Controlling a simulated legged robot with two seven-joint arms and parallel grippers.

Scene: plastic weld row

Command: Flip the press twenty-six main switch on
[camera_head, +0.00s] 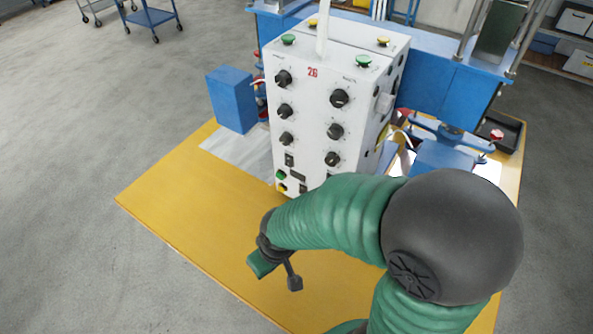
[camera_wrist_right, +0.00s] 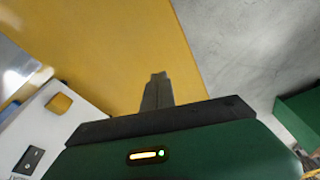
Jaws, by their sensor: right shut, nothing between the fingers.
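The white press control box (camera_head: 310,120) stands upright on the yellow platform, with a red 26 (camera_head: 313,72) near its top. Its front has several black knobs, and at the lower left a small dark switch (camera_head: 289,159) above a green button (camera_head: 281,174) and a yellow button (camera_head: 282,188). I cannot tell which control is the main switch, or its position. My right arm covers the box's lower right front. My right gripper (camera_wrist_right: 157,90) is shut and empty. In the right wrist view a black switch (camera_wrist_right: 30,160) shows on a white panel, left of the gripper and apart from it. My left gripper is out of view.
The yellow platform (camera_head: 190,205) is clear at the left front. A blue box (camera_head: 232,100) stands left of the control box. Blue press parts (camera_head: 445,90) stand behind and right of it. A black tray (camera_head: 505,130) lies at the far right. Grey floor surrounds the platform.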

